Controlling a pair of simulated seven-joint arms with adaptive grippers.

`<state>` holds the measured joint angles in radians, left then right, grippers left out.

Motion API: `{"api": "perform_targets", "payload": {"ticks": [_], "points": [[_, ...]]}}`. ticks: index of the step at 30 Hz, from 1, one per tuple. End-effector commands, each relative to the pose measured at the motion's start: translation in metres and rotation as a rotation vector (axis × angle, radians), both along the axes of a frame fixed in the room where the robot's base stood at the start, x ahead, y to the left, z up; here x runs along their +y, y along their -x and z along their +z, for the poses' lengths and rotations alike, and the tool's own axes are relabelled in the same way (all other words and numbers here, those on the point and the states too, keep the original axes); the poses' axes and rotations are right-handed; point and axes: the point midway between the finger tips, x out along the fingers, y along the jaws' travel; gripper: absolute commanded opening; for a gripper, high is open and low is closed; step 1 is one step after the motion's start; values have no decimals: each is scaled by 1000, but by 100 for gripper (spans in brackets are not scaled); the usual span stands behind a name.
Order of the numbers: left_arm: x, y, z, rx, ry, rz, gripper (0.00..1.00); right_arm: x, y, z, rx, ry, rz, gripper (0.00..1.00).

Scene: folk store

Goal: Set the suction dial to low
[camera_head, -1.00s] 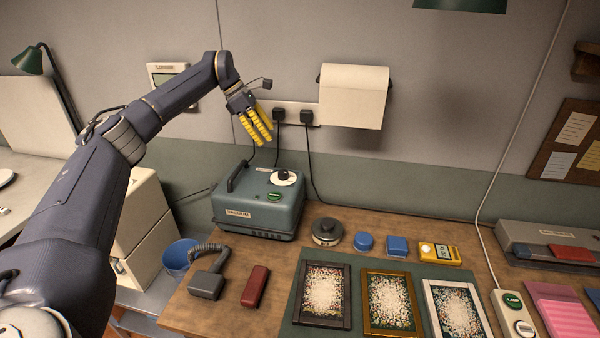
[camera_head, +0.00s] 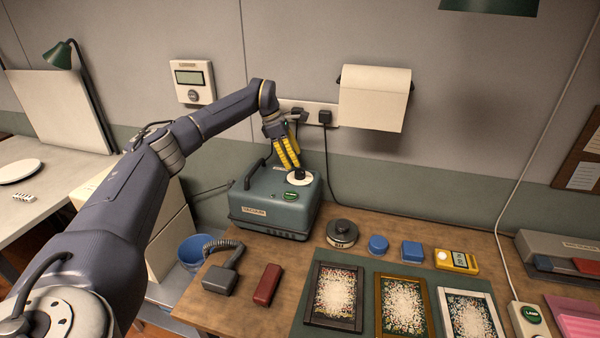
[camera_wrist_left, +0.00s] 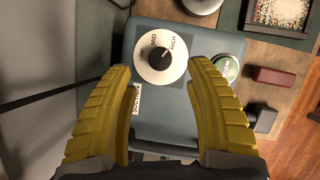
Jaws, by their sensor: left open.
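The suction dial (camera_head: 300,176) is a black knob on a white round plate on top of the grey-green vacuum box (camera_head: 262,212). In the left wrist view the dial (camera_wrist_left: 160,58) shows MID and HIGH marks and part of a third label; its white pointer line lies toward HIGH. My left gripper (camera_head: 290,166), with yellow fingers, is open just above and beside the dial. In the left wrist view its fingers (camera_wrist_left: 160,75) are spread wide, with the knob ahead between the tips, and nothing is held. My right gripper is not in view.
A green button (camera_head: 290,196) sits in front of the dial, and a black handle (camera_head: 255,174) arches at the box's left. A power strip (camera_head: 310,113) with plugs and a paper roll (camera_head: 375,98) are on the wall behind. A hose nozzle (camera_head: 220,278) lies in front.

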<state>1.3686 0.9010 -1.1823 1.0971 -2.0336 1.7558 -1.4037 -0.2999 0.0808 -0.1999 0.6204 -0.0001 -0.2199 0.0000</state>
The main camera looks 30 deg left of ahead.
Motion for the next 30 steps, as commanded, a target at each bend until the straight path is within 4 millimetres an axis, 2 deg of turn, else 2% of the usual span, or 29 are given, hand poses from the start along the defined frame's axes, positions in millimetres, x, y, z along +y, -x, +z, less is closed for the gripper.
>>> {"api": "perform_targets", "payload": {"ticks": [6,12,28,30], "points": [[-11,-6,-32,2,1,-1,54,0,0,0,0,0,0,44],[-17,-10,-49,1,2,0,54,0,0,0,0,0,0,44],[-20,-12,-57,0,1,1,56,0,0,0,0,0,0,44],[-20,-12,-57,0,1,1,48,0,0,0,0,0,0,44]]}}
